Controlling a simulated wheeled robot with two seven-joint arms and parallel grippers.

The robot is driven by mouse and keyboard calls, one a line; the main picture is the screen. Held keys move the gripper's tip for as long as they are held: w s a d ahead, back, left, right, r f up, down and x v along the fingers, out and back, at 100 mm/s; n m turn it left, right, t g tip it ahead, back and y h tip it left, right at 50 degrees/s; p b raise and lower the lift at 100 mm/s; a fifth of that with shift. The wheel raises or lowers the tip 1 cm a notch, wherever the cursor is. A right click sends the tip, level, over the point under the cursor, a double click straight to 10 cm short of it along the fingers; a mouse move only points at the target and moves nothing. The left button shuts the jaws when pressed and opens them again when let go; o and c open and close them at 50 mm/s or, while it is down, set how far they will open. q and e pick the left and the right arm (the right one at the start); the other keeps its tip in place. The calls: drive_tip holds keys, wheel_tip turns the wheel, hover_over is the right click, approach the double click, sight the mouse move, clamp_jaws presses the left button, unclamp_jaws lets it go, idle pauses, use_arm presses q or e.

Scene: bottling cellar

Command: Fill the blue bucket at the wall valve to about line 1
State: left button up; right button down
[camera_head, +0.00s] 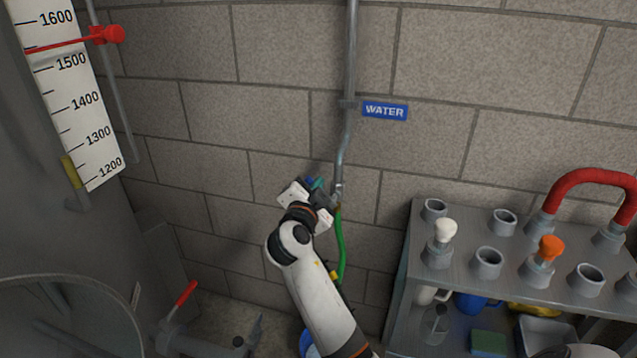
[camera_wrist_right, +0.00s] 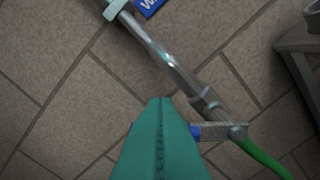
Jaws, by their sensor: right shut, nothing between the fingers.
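The wall valve sits low on the grey pipe (camera_head: 351,60), below the blue WATER sign (camera_head: 385,111). A green hose (camera_head: 341,248) runs down from it. My right gripper (camera_head: 318,184) is at the valve, with its teal fingers shut and empty. In the right wrist view the shut fingers (camera_wrist_right: 160,105) cover part of the valve's blue handle (camera_wrist_right: 195,132); I cannot tell whether they touch it. The blue bucket (camera_head: 306,344) is at the bottom edge, mostly hidden behind my right arm. Its fill lines and water level cannot be seen. My left gripper is out of view.
A metal rack (camera_head: 455,278) with several sockets, stoppers and a red hose (camera_head: 590,178) stands at the right. A tank with a white scale (camera_head: 75,100) is at the left. A red-handled lever (camera_head: 186,293) sticks up low at the left.

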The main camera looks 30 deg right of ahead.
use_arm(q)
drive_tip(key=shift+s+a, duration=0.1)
use_arm(e)
drive_tip(key=shift+s+a+r, duration=0.1)
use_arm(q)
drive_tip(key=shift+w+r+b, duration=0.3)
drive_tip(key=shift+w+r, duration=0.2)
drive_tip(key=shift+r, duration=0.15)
use_arm(e)
drive_tip(key=shift+w+a+f+n, duration=0.15)
drive_tip(key=shift+w+f+n, duration=0.05)
drive_tip(key=shift+n, duration=0.3)
